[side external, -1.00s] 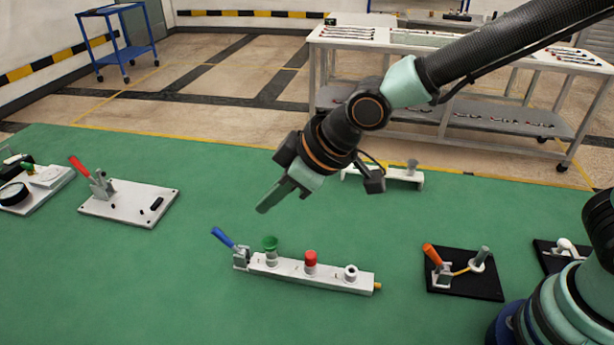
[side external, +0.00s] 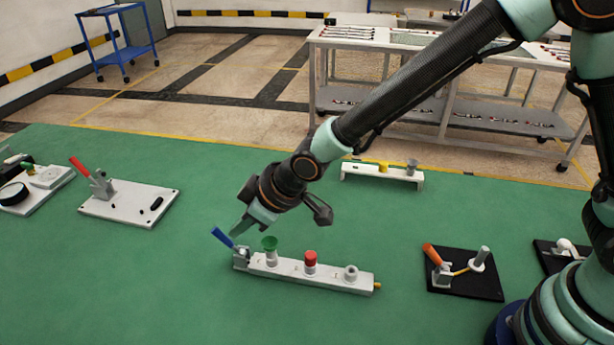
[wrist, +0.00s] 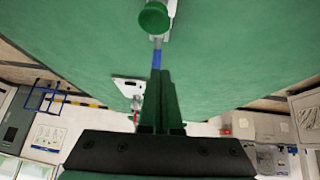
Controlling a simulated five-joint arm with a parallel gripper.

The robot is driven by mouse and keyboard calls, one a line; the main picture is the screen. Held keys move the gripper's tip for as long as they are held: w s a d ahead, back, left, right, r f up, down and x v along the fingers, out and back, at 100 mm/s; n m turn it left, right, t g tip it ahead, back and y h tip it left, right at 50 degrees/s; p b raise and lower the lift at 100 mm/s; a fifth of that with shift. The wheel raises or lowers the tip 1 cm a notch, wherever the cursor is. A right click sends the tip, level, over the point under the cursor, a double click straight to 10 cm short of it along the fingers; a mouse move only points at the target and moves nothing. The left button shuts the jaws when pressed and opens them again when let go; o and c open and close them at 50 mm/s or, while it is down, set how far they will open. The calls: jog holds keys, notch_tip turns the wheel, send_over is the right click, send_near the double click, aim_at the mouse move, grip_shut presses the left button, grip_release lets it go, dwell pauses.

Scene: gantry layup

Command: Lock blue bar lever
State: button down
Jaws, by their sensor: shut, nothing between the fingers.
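The blue bar lever (side external: 222,237) sits at the left end of a white bar (side external: 320,277) and tilts up to the left. The bar carries a green cup-like knob (side external: 269,243), a red knob (side external: 311,258) and a white ring (side external: 351,272). My gripper (side external: 235,232) is shut and empty, its fingertips pointing down at the lever's upper right in the side view. In the wrist view, the shut fingertips (wrist: 160,73) are in line with the blue lever (wrist: 157,58), just below it in the picture. I cannot tell whether they touch.
A white plate with a red lever (side external: 77,165) lies to the left. A black plate with an orange lever (side external: 432,254) lies to the right. A white stand with a yellow part (side external: 383,166) is behind. Green surface around the bar is mostly clear.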

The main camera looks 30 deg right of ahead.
aim_at(216, 234)
jog(key=shift+w+a+f, duration=0.35)
jog(key=shift+w+f, duration=0.2)
jog(key=shift+w, duration=0.05)
jog(key=shift+w+a+f, duration=0.3)
jog(key=shift+w+f, duration=0.2)
jog(key=shift+w, duration=0.05)
jog(key=shift+w+a+g+h, duration=0.25)
jog(key=shift+g+h, duration=0.15)
jog(key=shift+g, duration=0.1)
jog(key=shift+w+a+f+g+h, duration=0.25)
jog(key=shift+w+a+g+h, duration=0.25)
jog(key=shift+g, duration=0.2)
jog(key=shift+w+a+f, duration=0.9)
jog(key=shift+a+f, duration=0.05)
jog(key=shift+f, duration=0.1)
jog(key=shift+s+d, duration=0.1)
jog(key=shift+s+d+r, duration=0.15)
jog(key=shift+s+d, duration=0.3)
jog(key=shift+d, duration=0.05)
